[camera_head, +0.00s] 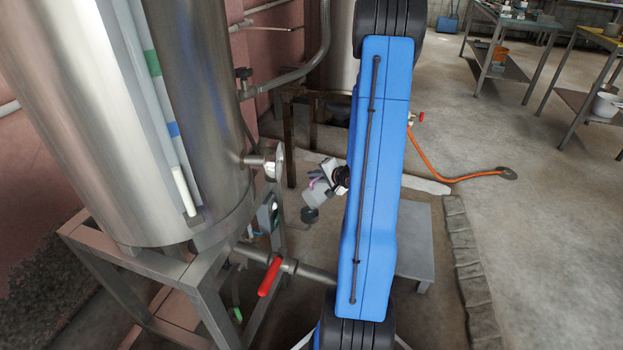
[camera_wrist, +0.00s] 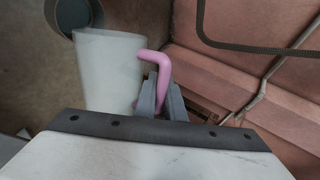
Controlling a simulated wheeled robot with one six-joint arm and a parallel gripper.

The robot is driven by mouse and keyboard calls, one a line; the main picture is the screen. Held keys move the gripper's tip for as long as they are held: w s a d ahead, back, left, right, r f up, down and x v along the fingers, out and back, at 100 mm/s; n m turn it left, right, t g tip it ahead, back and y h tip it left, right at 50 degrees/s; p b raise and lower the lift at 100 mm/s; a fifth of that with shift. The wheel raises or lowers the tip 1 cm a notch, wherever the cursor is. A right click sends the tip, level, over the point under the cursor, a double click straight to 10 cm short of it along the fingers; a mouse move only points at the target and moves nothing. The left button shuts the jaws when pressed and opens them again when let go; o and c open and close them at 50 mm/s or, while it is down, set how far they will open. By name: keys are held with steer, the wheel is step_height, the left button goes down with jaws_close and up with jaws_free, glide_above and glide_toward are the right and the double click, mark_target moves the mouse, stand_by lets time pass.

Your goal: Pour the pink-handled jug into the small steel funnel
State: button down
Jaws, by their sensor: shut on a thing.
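The pink-handled jug (camera_wrist: 108,75) is pale and translucent. In the wrist view my gripper (camera_wrist: 161,92) is shut on its pink handle (camera_wrist: 156,62). In the head view the jug (camera_head: 317,196) looks tilted, left of my blue arm, with my gripper (camera_head: 325,178) partly hidden by the wrist. A dark round thing (camera_head: 309,215) lies just below the jug there. A grey-rimmed round opening (camera_wrist: 68,20) shows beyond the jug's upper left in the wrist view. It may be the small steel funnel, but I cannot tell. Any contents of the jug are not visible.
A large steel tank (camera_head: 120,120) on a metal frame (camera_head: 190,275) stands at the left. A red-handled valve pipe (camera_head: 270,276) juts out below the jug. A low grey table (camera_head: 415,245) stands right of my arm. An orange hose (camera_head: 440,177) lies on open floor.

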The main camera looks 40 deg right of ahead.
steer(key=d+m+y, duration=0.1)
steer(key=d, duration=0.1)
steer(key=d+f+m+y, duration=0.1)
steer(key=d, duration=0.1)
steer(key=shift+w+d+y, duration=0.15)
steer(key=shift+w+y, duration=0.05)
steer(key=shift+y, duration=0.1)
steer(key=d+f+m+t+y, duration=0.2)
steer(key=d+f+m+y, duration=0.1)
steer(key=f+m+y, duration=0.3)
steer(key=m+y, duration=0.2)
steer(key=m, duration=0.2)
steer(key=shift+w+d+m+t, duration=0.15)
steer(key=shift+d+m+t, duration=0.1)
steer(key=shift+m+t, duration=0.15)
stand_by(0.6)
steer(key=shift+s+a+r, duration=0.35)
steer(key=shift+s+r, duration=0.3)
steer(key=shift+s, duration=0.1)
steer(key=shift+s+a+r, duration=0.35)
steer(key=shift+s+r, duration=0.35)
steer(key=shift+s, duration=0.1)
steer(key=shift+s+a+r, duration=0.35)
steer(key=shift+s+r, duration=0.3)
steer(key=shift+s, duration=0.1)
